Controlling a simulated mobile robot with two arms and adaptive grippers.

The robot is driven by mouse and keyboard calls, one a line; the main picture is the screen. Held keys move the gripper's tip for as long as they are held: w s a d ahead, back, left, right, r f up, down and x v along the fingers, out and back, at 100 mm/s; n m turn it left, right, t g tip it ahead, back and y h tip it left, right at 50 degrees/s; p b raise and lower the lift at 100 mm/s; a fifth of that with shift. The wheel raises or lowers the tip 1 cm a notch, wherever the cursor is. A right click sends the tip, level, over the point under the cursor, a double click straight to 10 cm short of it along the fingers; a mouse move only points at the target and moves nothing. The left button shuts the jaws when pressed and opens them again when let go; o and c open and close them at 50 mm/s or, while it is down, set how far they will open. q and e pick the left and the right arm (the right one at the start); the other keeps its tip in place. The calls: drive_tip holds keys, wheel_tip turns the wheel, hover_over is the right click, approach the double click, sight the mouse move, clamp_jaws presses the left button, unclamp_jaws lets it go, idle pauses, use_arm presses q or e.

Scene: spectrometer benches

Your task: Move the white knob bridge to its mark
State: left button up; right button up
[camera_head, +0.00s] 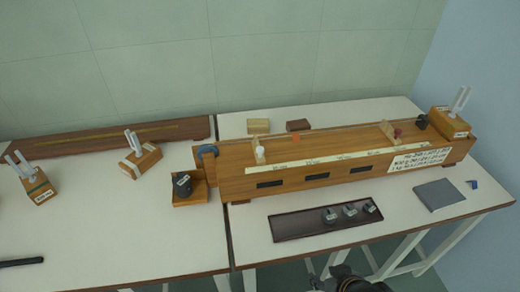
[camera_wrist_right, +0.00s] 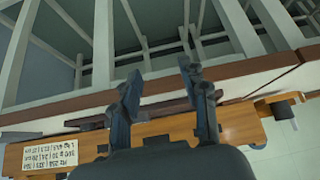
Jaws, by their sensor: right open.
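The white knob bridge (camera_head: 259,153) stands near the left end of a long wooden bench box (camera_head: 330,177) on the right table. A second bridge with a dark red knob (camera_head: 397,132) stands toward the box's right end. A pale scale strip (camera_head: 320,162) runs along the front top edge between them. My right gripper (camera_head: 350,281) is at the bottom edge, in front of the table. In the right wrist view its fingers (camera_wrist_right: 161,78) are apart and empty.
A dark tray (camera_head: 290,228) with several small weights lies in front of the box. A grey pad (camera_head: 439,195) lies to the right. Tuning forks on wooden blocks stand on the left table (camera_head: 110,235) and at the box's right end. Two small blocks lie behind.

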sight(262, 151)
drive_tip(key=w+a+r+t+y, duration=0.1)
drive_tip(key=w+a+r, duration=0.1)
drive_tip(key=w+r, duration=0.1)
drive_tip(key=w+a+r+n+t+y, duration=0.1)
drive_tip(key=w+a+r+t, duration=0.1)
drive_tip(key=w, duration=0.2)
drive_tip(key=w+a+r+n+t+y, duration=0.1)
drive_tip(key=w+a+r, duration=0.1)
drive_tip(key=w+r, duration=0.1)
drive_tip(key=shift+w+a+r+t+y, duration=0.15)
drive_tip(key=shift+w+r+t+y, duration=0.2)
drive_tip(key=shift+w, duration=0.25)
drive_tip(key=w+a+r+n+t+y, duration=0.1)
drive_tip(key=w+a+r+t+y, duration=0.25)
drive_tip(key=w+r, duration=0.4)
drive_tip(key=shift+y, duration=0.3)
drive_tip(key=x, duration=1.2)
drive_tip(key=shift+w+d, duration=0.1)
drive_tip(key=shift+w, duration=0.3)
clamp_jaws()
